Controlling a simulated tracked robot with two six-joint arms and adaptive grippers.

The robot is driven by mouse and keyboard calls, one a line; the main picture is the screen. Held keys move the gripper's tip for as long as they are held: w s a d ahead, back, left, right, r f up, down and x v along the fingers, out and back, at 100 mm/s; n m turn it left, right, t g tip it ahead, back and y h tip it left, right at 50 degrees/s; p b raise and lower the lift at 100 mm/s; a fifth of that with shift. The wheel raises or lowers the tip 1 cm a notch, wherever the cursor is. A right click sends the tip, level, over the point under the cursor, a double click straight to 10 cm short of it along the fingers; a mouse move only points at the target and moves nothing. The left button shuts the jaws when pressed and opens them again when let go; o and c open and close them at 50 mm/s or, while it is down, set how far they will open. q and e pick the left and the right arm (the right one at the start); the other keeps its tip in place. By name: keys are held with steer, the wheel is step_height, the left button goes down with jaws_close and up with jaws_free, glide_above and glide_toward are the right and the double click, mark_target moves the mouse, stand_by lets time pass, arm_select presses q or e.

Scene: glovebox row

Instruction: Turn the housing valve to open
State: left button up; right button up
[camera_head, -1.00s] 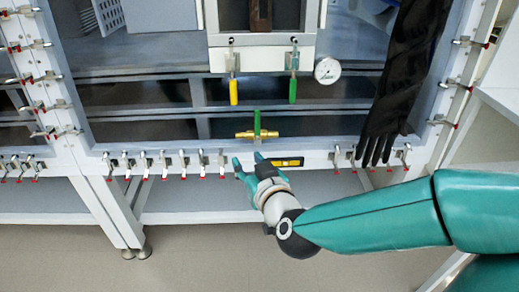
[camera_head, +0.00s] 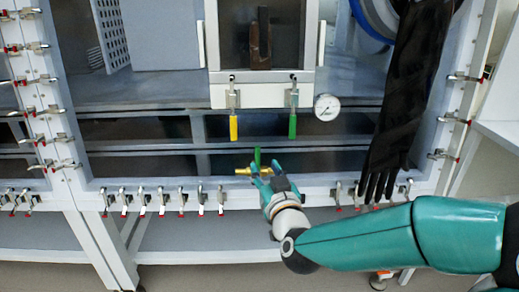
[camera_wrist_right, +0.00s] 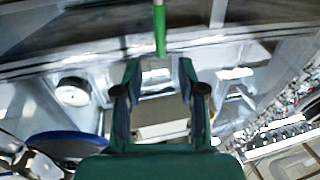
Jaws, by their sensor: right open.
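A brass valve (camera_head: 243,171) with a green lever handle (camera_head: 257,155) sits on the front lower frame of the glovebox. The handle points up. My right gripper (camera_head: 264,170) is just below and to the right of the valve, with its fingers overlapping the valve's right part in the head view. In the right wrist view, my right gripper (camera_wrist_right: 159,72) is open with nothing between its fingers. The green handle (camera_wrist_right: 160,30) stands beyond the fingertips, apart from them. The brass body does not show clearly there. My left gripper is not in view.
A yellow lever (camera_head: 233,127) and a green lever (camera_head: 292,126) hang above the valve, beside a round gauge (camera_head: 327,107). A black glove (camera_head: 405,105) hangs at the right. Several red-tipped clamps (camera_head: 181,201) line the lower edge.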

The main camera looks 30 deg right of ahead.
mark_target(258, 155)
steer(key=x, duration=0.8)
steer(key=shift+w+f+b, duration=0.1)
steer(key=shift+f+b, duration=0.05)
steer(key=shift+b, duration=0.2)
jaws_close()
